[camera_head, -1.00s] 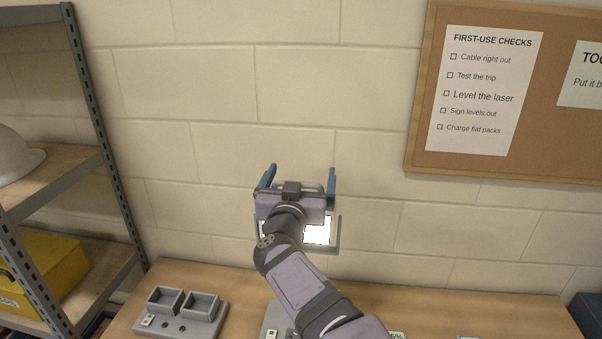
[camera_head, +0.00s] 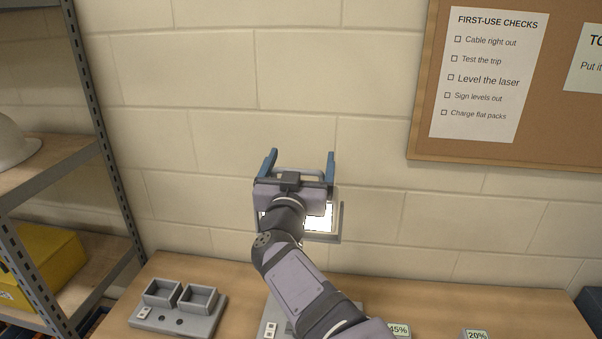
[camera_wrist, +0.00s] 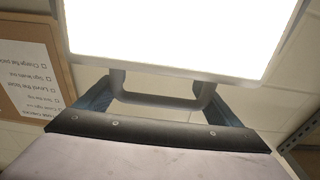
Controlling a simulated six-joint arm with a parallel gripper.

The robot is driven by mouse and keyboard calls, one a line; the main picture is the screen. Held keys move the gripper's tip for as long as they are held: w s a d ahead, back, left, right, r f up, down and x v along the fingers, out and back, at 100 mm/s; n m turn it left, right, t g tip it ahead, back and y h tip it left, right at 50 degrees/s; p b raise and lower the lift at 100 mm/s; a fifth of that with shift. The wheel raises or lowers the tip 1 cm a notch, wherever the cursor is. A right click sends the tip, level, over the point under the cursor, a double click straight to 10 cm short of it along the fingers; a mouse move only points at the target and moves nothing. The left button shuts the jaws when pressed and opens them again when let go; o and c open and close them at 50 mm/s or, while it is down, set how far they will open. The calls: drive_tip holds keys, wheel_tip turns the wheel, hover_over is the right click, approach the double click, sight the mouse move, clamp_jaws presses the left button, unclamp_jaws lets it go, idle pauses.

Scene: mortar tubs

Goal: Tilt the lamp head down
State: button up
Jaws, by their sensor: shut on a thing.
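The lamp head is a grey-framed panel with a bright white lit face (camera_head: 320,216), partly hidden behind my gripper and wrist. In the wrist view the lit face (camera_wrist: 180,30) fills the top of the picture, with its grey lower frame edge showing. A grey U-shaped handle (camera_wrist: 160,99) runs from that edge and lies between my two blue fingers. My gripper (camera_head: 301,157) is shut on the handle, with one finger at each side of it. The lamp's stand is hidden by my arm.
A grey block with two open square tubs (camera_head: 180,297) stands on the wooden bench (camera_head: 235,275) at left. Small displays reading 45% (camera_head: 399,330) and 20% (camera_head: 477,335) sit at the front. Shelving stands left; a pinboard (camera_head: 420,100) hangs on the wall at right.

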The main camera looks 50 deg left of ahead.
drive_tip(key=s+d+t+y+b, duration=0.1)
drive_tip(key=b, duration=0.3)
drive_tip(key=d+t+y+b, duration=0.1)
drive_tip(key=b, duration=0.4)
drive_tip(key=s+d+t+y+b, duration=0.1)
drive_tip(key=b, duration=0.3)
drive_tip(key=shift+s+f, duration=0.25)
drive_tip(key=shift+s, duration=0.05)
drive_tip(key=t+y+b, duration=0.1)
drive_tip(key=b, duration=0.1)
drive_tip(key=s+d+t+y+b, duration=0.1)
drive_tip(key=b, duration=0.2)
drive_tip(key=shift+s+d, duration=0.15)
drive_tip(key=shift+s, duration=0.1)
drive_tip(key=shift+s+d+r+t+y+b, duration=0.2)
drive_tip(key=shift+d+t+y+b, duration=0.1)
drive_tip(key=shift+b, duration=0.4)
drive_tip(key=o, duration=1.2)
drive_tip(key=shift+o, duration=0.2)
drive_tip(key=shift+s, duration=0.1)
drive_tip(key=b+v, duration=0.4)
drive_tip(key=v, duration=0.3)
drive_tip(key=shift+b, duration=0.3)
